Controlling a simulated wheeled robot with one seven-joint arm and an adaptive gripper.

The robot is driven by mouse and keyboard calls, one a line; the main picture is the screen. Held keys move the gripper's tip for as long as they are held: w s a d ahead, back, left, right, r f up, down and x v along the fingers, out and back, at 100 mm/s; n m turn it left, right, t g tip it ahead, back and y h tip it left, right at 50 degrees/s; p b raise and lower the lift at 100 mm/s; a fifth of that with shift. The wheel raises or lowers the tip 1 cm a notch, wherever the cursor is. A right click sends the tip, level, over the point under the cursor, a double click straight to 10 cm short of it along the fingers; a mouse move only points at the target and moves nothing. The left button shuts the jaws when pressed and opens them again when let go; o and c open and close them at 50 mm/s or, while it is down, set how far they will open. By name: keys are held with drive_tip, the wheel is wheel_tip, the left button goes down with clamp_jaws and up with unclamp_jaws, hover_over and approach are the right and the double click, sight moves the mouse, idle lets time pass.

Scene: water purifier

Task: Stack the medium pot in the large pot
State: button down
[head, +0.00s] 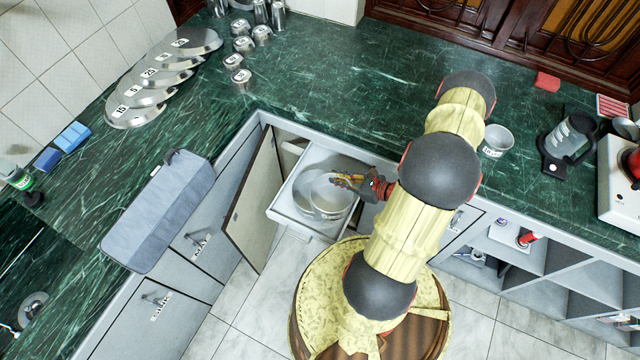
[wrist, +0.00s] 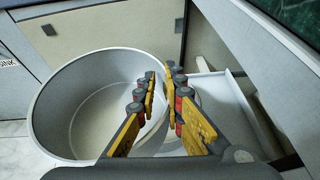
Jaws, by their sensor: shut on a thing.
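A grey metal pot, likely the medium pot (head: 333,197), is at the open drawer in the head view. In the wrist view its wide, empty bowl (wrist: 95,95) fills the left side. My gripper (head: 340,181) is shut on its right-hand rim, with the rim between the fingers (wrist: 160,82). Another round rim, likely the large pot (head: 301,187), shows beside and partly behind it in the drawer. The held pot hides much of this other pot, so I cannot tell whether one is inside the other.
The white drawer (head: 283,213) is pulled out below the green counter (head: 330,90). An open cabinet door (head: 252,200) stands close on its left. A small pot (head: 497,140) and a glass jug (head: 568,140) are on the counter at right. Several lids (head: 135,115) lie at upper left.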

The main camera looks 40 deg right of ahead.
drive_tip(key=w+d+f+b, duration=0.1)
drive_tip(key=w+f, duration=0.2)
drive_tip(key=f, duration=0.1)
drive_tip(key=w+f+b, duration=0.2)
drive_tip(key=w+f, duration=0.2)
drive_tip(key=w+d+f+b, duration=0.1)
drive_tip(key=w+f, duration=0.2)
drive_tip(key=w, duration=0.1)
drive_tip(key=shift+d+f+b, duration=0.3)
drive_tip(key=shift+f+b, duration=0.1)
drive_tip(key=shift+f+b, duration=0.45)
drive_tip(key=shift+f, duration=0.05)
drive_tip(key=shift+f, duration=0.1)
drive_tip(key=c, duration=2)
unclamp_jaws()
drive_tip(key=shift+o, duration=0.5)
